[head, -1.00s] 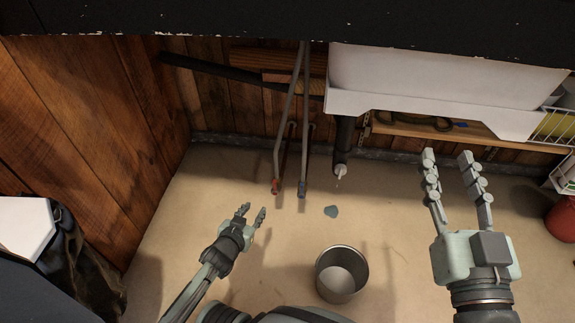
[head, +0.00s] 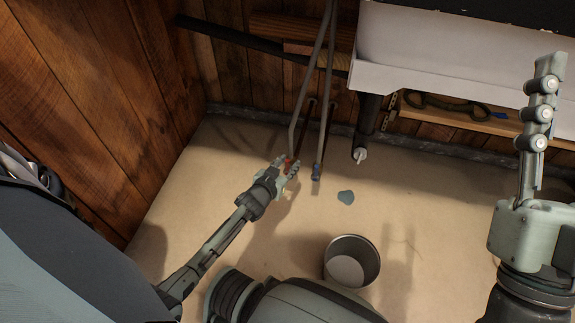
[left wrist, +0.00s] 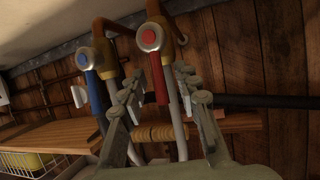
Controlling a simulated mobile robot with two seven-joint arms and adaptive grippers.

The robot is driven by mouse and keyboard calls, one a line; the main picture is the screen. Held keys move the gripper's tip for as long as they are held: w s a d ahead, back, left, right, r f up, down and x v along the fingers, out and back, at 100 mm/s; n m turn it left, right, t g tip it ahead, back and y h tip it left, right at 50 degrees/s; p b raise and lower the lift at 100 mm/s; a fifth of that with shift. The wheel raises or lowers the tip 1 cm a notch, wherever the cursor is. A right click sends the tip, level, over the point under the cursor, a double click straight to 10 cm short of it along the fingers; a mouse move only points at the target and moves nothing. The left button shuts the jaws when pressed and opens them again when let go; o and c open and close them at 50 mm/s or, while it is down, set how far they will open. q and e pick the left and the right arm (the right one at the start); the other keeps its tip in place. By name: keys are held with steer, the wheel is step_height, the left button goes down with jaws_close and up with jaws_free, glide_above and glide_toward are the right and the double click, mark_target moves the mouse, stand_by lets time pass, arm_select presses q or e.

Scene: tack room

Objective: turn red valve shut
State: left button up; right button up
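The red valve (head: 287,160) sits at the lower end of the left grey pipe, mostly hidden by my left gripper in the head view. In the left wrist view its red lever (left wrist: 157,80) runs along its pipe from a round red-centred hub (left wrist: 149,38). My left gripper (head: 289,168) is open at the valve. Its two fingers (left wrist: 159,80) stand either side of the red lever, without visible grip on it. The blue valve (head: 316,172) is close on the right; its blue lever (left wrist: 96,95) shows beside one finger. My right gripper (head: 540,115) is far right, seen edge-on.
A metal bucket (head: 336,241) stands on the floor in front of the pipes, near a small puddle (head: 346,197). A white sink (head: 420,65) overhangs at the upper right, with a dark drain pipe (head: 367,122) below. A wooden wall (head: 90,110) closes the left side.

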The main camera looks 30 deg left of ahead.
arm_select(q)
jaws_close()
stand_by(0.3)
